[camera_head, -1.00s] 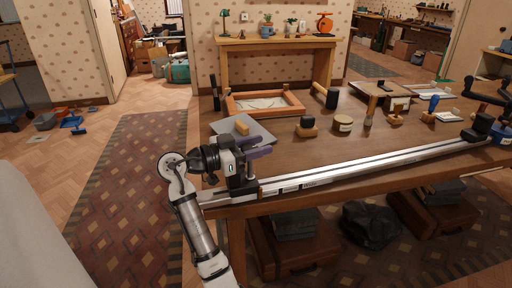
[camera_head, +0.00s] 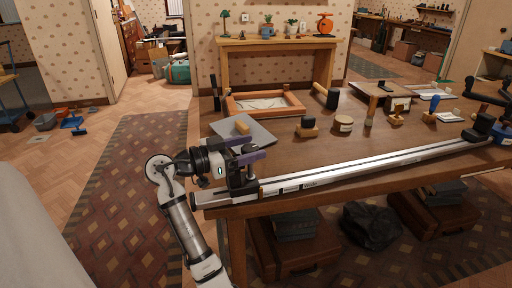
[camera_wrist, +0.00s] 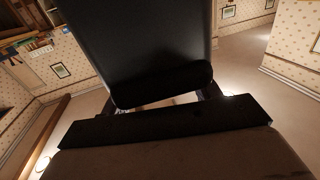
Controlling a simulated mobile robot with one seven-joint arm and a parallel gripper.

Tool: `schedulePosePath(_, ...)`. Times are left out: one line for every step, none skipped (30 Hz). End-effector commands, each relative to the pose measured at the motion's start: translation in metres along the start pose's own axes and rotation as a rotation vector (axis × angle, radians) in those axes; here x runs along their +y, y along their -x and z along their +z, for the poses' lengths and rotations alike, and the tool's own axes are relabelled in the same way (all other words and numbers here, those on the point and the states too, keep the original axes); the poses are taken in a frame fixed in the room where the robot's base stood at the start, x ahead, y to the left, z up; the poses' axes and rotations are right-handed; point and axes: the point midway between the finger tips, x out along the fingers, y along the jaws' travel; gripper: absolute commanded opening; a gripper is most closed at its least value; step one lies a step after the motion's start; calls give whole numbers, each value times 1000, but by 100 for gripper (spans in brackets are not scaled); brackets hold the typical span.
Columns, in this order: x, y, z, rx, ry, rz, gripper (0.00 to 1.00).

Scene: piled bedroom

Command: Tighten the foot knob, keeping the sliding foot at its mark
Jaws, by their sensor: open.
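A long silver bar clamp (camera_head: 350,171) lies along the table's front edge. The dark sliding foot (camera_head: 238,184) stands upright near its left end. My gripper (camera_head: 250,150), with purple fingers, is open at the top of this foot and comes in from the left. Its fingers point right. I cannot tell whether they touch the foot or its knob. In the wrist view, a large black block (camera_wrist: 140,50) fills the upper middle, above a dark bar (camera_wrist: 170,122). Small purple finger parts show beside it. The foot knob and the mark cannot be made out clearly.
Several small tools stand farther right. A black end block (camera_head: 484,123) is at the clamp's right end.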

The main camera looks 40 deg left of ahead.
Motion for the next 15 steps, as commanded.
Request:
schedulePosePath(-1,12,2,1,-1,-3,62)
schedulePosePath(-1,20,2,2,-1,-4,62)
schedulePosePath(-1,29,2,1,-2,-4,62)
schedulePosePath(0,36,2,1,-2,-4,62)
schedulePosePath(-1,44,2,1,-2,-3,62)
schedulePosePath(-1,53,2,2,-2,-4,62)
schedulePosePath(-1,60,2,1,-1,-3,62)
schedulePosePath(-1,66,2,1,0,-3,62)
schedulePosePath(-1,74,2,1,0,-2,62)
schedulePosePath(0,80,2,1,0,-1,62)
schedulePosePath(0,85,1,1,-1,-2,62)
schedulePosePath(0,92,1,1,-1,-2,62)
schedulePosePath(0,96,1,0,0,-1,62)
schedulePosePath(0,99,1,1,0,-1,62)
schedulePosePath(0,103,1,1,1,0,62)
